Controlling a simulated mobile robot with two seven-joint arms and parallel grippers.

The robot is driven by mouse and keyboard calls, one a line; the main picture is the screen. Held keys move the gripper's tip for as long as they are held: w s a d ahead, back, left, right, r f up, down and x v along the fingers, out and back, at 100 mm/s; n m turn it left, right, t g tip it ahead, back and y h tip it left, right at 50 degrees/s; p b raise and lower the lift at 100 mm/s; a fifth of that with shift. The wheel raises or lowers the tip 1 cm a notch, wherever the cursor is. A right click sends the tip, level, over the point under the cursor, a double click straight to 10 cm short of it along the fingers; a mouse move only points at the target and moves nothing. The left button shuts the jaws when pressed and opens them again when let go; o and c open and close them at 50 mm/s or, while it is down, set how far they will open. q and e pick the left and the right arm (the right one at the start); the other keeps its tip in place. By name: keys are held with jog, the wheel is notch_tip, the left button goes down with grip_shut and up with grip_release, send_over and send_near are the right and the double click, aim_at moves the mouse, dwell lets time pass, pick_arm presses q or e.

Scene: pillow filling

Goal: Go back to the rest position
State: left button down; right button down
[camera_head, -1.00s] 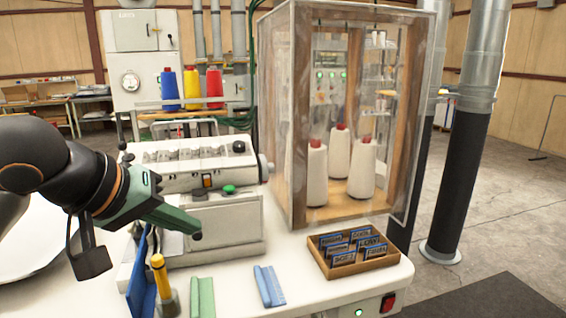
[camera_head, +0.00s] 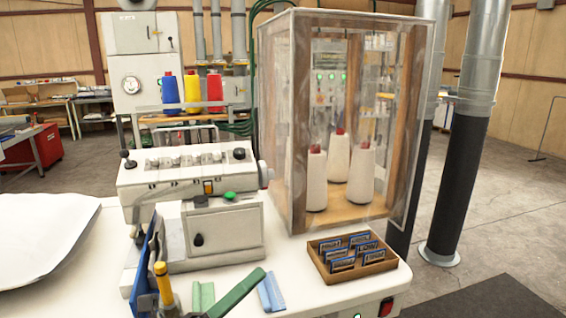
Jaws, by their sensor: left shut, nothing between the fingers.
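My left gripper (camera_head: 257,275) shows only as a green finger at the bottom edge, slanting up and to the right. It is shut, with nothing in it. Its tip is above the front of the white table (camera_head: 318,290), overlapping the space between a pale green block (camera_head: 203,295) and a light blue block (camera_head: 270,291) in the picture. The rest of the left arm is out of view below. My right gripper is not in view.
A white sewing machine (camera_head: 225,235) stands behind the gripper. A yellow-handled tool (camera_head: 161,275) and a blue upright piece (camera_head: 146,262) stand left. A card tray (camera_head: 345,270) and a clear cabinet with thread cones (camera_head: 361,172) stand right. A white shell-like surface (camera_head: 40,235) lies far left.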

pick_arm(q)
jog(key=a+f+n+t+y, duration=0.2)
jog(key=a+f+n+y, duration=0.2)
jog(key=f+n+y, duration=0.55)
jog(key=a+f+n+t+y, duration=0.2)
jog(key=a+f+n+y, duration=0.3)
jog(key=f+n, duration=0.85)
jog(key=s+a+f+n+g+y+p, duration=0.1)
jog(key=s+f+n+g, duration=0.6)
jog(key=s+f, duration=0.9)
jog(key=a+f+n+y, duration=0.1)
jog(key=n+y, duration=0.1)
jog(key=n, duration=0.1)
jog(key=shift+s+a+f+n+g, duration=0.2)
jog(key=shift+s+a+n+g, duration=0.1)
jog(key=shift+a+g, duration=0.1)
